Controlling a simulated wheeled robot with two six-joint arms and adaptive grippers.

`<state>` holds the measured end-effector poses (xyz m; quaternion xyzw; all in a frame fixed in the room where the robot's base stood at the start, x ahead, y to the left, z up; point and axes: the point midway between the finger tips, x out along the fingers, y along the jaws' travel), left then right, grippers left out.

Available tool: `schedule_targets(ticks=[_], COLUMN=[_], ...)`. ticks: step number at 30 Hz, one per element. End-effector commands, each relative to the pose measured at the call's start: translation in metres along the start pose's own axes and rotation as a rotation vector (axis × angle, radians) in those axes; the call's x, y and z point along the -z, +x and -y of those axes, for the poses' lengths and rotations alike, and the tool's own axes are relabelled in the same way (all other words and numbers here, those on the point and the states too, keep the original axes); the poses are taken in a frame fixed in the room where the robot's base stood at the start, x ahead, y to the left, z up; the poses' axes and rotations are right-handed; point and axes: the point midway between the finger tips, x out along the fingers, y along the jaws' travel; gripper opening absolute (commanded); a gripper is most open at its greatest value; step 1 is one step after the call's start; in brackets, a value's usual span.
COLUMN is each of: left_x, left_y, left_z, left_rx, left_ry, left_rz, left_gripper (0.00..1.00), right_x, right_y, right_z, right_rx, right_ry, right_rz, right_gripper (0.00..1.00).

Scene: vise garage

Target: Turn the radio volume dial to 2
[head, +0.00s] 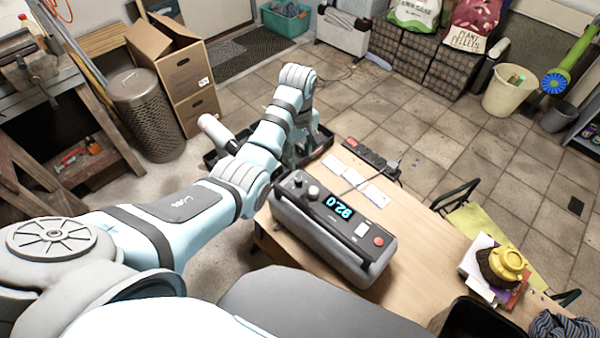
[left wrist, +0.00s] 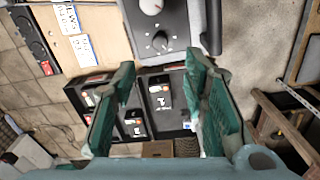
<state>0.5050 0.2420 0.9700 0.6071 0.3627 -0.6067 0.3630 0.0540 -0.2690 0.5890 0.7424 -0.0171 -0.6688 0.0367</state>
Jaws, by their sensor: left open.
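The grey radio (head: 345,262) stands on the wooden table, with a lit cyan display on its top panel. A light dial (head: 314,191) and a dark dial (head: 298,181) sit at its far-left end. In the left wrist view the radio panel (left wrist: 178,22) is at the top, with the light dial (left wrist: 151,5) cut by the frame edge and the dark dial (left wrist: 160,41) below it. My left gripper (head: 303,150) hangs just beyond that end of the radio. Its fingers (left wrist: 160,75) are wide apart, empty, and not touching either dial. Volume markings are too small to read. My right gripper is not in view.
White cards (head: 343,170) and a black power strip (head: 364,153) lie on the table (head: 425,240) beyond the radio. A yellow object (head: 508,265) rests on books at the right. A black compartmented tray (left wrist: 183,133) is below the gripper fingers.

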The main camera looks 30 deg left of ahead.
Motion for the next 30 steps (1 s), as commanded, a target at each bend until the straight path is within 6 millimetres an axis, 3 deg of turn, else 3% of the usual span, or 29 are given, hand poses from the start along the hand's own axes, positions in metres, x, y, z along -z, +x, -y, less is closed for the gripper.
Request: schedule_targets(ticks=[1, 6, 10, 15, 22, 27, 30], left_x=[-0.001, -0.001, 0.0, 0.001, 0.001, 0.0, 0.001], left_y=[0.018, 0.071, 0.093, 0.101, 0.1, 0.1, 0.1], left_z=[0.001, 0.001, 0.001, 0.001, 0.001, 0.001, 0.001], left_rx=[0.005, 0.005, 0.002, 0.0, 0.0, 0.0, 0.001], left_ry=[0.0, 0.0, -0.001, -0.001, -0.001, -0.001, -0.001], left_rz=[0.003, 0.003, 0.001, 0.0, 0.0, 0.0, 0.0], left_gripper=[0.4, 0.4, 0.4, 0.4, 0.39, 0.12, 0.0], right_x=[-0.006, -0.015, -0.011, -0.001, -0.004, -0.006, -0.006], right_y=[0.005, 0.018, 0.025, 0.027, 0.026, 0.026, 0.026], right_z=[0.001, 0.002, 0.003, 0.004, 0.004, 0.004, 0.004], right_rx=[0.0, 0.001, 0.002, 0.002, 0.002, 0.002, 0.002], right_ry=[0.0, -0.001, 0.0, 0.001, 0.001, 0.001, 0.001], right_rz=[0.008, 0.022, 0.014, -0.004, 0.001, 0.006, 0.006], right_gripper=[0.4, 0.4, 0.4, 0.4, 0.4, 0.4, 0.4])
